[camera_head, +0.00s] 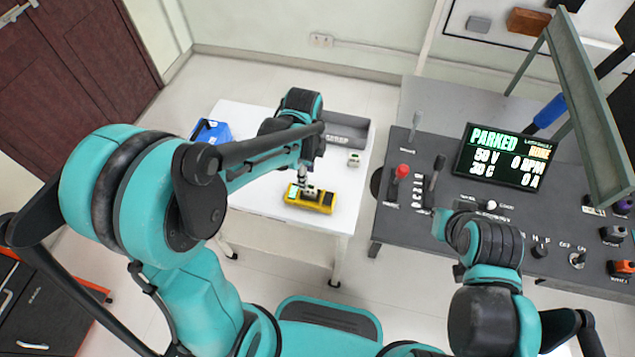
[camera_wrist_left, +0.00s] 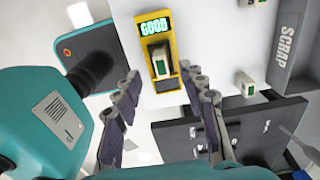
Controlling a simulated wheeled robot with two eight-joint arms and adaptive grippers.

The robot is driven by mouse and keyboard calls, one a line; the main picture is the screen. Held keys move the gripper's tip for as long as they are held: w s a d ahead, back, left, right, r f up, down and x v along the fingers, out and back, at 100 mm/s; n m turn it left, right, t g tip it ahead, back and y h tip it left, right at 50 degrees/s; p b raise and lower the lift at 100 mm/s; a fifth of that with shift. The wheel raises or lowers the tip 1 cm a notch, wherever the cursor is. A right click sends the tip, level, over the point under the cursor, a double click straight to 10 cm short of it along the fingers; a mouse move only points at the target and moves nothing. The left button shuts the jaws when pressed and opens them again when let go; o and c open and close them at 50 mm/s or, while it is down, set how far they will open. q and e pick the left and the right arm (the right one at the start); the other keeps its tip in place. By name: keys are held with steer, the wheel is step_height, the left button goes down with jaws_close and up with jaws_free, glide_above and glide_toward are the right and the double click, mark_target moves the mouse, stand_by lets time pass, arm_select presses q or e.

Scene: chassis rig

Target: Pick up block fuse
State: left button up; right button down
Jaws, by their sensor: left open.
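A yellow tester (camera_head: 325,208) lies on the white table, and its green display reads GOOD in the left wrist view (camera_wrist_left: 174,40). A small pale block fuse with a dark green part (camera_wrist_left: 161,64) sits in the tester's slot. My left gripper (camera_wrist_left: 168,98) is open, its two fingers apart with nothing between them. In the head view the left gripper (camera_head: 304,178) is just above the tester, partly hidden by its own arm. A second block fuse (camera_head: 353,159) stands on the table, also in the wrist view (camera_wrist_left: 245,84). My right gripper's fingers do not show.
A grey tray (camera_head: 358,134), marked SCRAP in the wrist view (camera_wrist_left: 288,50), stands at the table's back right. A blue object (camera_head: 212,131) is at the back left. The control console (camera_head: 400,225) with levers and a PARKED screen (camera_head: 497,157) stands right of the table.

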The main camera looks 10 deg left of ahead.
mark_target(310, 191)
arm_select(q)
step_height(310, 191, down, 2)
steer(key=shift+f+b, duration=0.1)
steer(key=shift+b, duration=0.25)
step_height(310, 191, down, 5)
steer(key=shift+d+r+b, duration=0.1)
steer(key=shift+b, duration=1.05)
jaws_close()
